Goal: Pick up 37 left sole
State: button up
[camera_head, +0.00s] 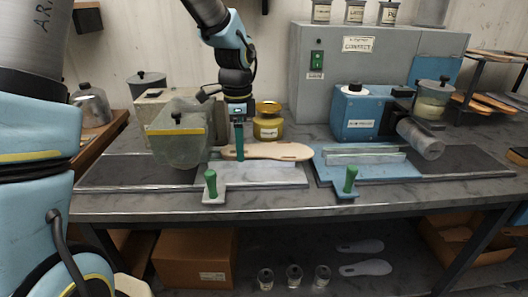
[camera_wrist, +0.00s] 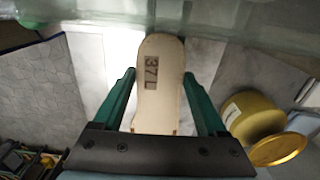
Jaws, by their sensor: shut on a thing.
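The 37 left sole (camera_head: 272,151) is a flat, pale wooden piece over the light metal plate of the left machine. In the wrist view the sole (camera_wrist: 160,88) shows the dark mark "37 L" and lies between the two green fingers. My gripper (camera_head: 239,150) points down and is shut on the sole near its left part. In the wrist view my gripper (camera_wrist: 160,80) has one finger along each long edge of the sole. I cannot tell whether the sole touches the plate beneath it.
A machine with a clear guard (camera_head: 176,140) stands close left of my gripper. A yellow tin (camera_head: 268,124) stands just behind the sole. Green-handled clamps (camera_head: 211,184) are in front. A blue machine (camera_head: 358,112) is to the right. Two grey soles (camera_head: 366,268) lie on the lower shelf.

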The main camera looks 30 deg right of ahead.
jog(key=c, duration=0.4)
jog(key=shift+r, duration=0.1)
